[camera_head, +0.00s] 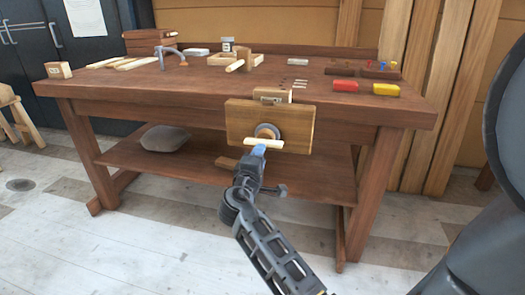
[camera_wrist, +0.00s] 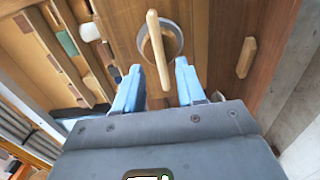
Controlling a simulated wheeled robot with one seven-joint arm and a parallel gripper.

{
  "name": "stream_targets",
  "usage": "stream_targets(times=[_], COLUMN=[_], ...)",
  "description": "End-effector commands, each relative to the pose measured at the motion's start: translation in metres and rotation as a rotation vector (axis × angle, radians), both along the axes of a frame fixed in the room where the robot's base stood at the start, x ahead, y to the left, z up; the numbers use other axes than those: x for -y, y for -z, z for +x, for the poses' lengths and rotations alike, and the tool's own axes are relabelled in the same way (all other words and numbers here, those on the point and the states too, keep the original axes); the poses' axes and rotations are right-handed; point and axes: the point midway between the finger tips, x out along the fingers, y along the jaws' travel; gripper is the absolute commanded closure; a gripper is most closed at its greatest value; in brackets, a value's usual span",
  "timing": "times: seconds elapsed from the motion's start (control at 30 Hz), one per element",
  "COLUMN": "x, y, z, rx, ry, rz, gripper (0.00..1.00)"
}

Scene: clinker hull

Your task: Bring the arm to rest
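My arm (camera_head: 270,235) reaches up from the bottom of the head view toward the front of a wooden workbench (camera_head: 330,118). My gripper (camera_head: 259,150) is in front of the bench vise's wooden jaw (camera_head: 240,122), close to the pale vise handle bar (camera_head: 262,145). In the wrist view my gripper (camera_wrist: 158,88) has its two blue fingers apart. The handle bar (camera_wrist: 156,45) crosses the round screw hub (camera_wrist: 168,34), and its lower end shows between the fingers with gaps on both sides. Whether a finger touches it I cannot tell.
The bench top holds a red block (camera_head: 345,86), a yellow block (camera_head: 386,89), a clamp (camera_head: 169,54) and stacked wood (camera_head: 150,42). A grey sack-like lump (camera_head: 165,138) lies on the lower shelf. A stool (camera_head: 18,120) stands at left. The floor before the bench is clear.

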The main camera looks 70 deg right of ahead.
Motion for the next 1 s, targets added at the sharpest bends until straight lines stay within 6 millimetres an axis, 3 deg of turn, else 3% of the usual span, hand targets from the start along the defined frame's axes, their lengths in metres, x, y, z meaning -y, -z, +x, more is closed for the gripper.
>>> stream_targets(times=[0.2,0.83,0.93,1.0], x=[-0.016,-0.019,-0.033,-0.054], y=[0.0,0.002,0.012,0.025], z=[-0.002,-0.001,0.001,0.003], rx=[0.0,0.002,0.013,0.033], ry=[0.001,-0.007,-0.057,-0.123], rz=[0.0,0.005,0.037,0.084], gripper=[0.61,0.61,0.61,0.61])
